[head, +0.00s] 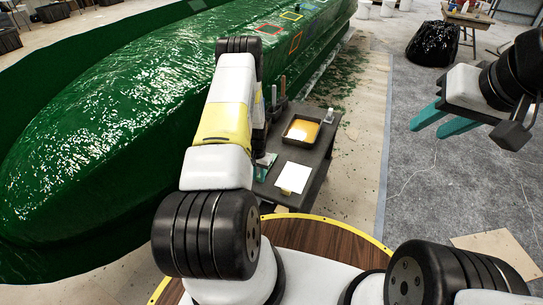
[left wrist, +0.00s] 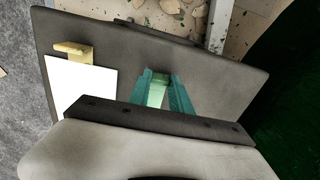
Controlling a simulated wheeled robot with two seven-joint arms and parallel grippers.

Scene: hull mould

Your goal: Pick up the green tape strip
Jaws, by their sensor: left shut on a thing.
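The green tape strip (left wrist: 156,95) is a pale green piece between the teal fingers of my left gripper (left wrist: 165,90) in the left wrist view. The gripper is shut on it, over the dark grey table (left wrist: 210,75). I cannot tell whether the strip is clear of the tabletop. In the head view my left arm hides most of this gripper, and only a bit of teal (head: 265,161) shows beside the arm. My right gripper (head: 441,124) is at the right of the head view, with its teal fingers apart and empty, over the grey floor.
A white sheet (head: 292,177) with a yellowish piece (left wrist: 72,51) at its edge lies on the table. A tray of orange-yellow material (head: 302,131) stands farther back. The large green hull mould (head: 110,120) fills the left. A black bag (head: 432,43) stands on the floor.

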